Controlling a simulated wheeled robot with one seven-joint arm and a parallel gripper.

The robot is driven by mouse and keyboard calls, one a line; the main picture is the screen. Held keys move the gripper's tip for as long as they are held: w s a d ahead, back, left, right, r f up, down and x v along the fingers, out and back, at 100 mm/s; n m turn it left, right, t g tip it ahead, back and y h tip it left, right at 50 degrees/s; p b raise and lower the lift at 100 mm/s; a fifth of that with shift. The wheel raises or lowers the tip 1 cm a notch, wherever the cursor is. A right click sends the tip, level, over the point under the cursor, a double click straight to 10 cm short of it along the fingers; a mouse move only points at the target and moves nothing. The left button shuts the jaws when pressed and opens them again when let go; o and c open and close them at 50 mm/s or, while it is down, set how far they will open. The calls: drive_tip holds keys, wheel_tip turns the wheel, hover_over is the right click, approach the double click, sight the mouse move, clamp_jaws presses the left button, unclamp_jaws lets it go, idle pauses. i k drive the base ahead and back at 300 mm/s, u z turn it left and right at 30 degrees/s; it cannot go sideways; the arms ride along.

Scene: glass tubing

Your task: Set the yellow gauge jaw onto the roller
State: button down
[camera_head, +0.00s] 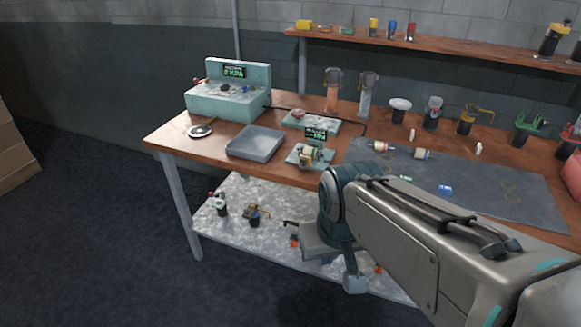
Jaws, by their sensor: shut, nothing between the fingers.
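A small teal gauge stand (325,161) with a green-lit display sits near the table's front edge. A yellowish-tan rounded piece (308,154) is on it; it is too small to tell whether this is the roller, the yellow jaw, or both together. A yellow-orange tool (476,113) stands on a dark base at the back right; I cannot tell if it is the gauge jaw. My gripper (355,283) hangs in front of the table below tabletop height, shut and empty, apart from all these things. My forearm hides part of the table front and lower shelf.
A grey tray (256,143) and a teal console (228,94) are at the left. A dark mat (470,180) holds two small cylinders (382,146). Tall glass holders (367,92) stand at the back. A wall shelf (440,46) overhangs the rear. Tools lie on the lower shelf (235,235).

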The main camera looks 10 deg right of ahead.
sight(304, 161)
drive_tip(key=u, duration=0.65)
drive_tip(key=i, duration=0.85)
drive_tip(key=z, duration=0.15)
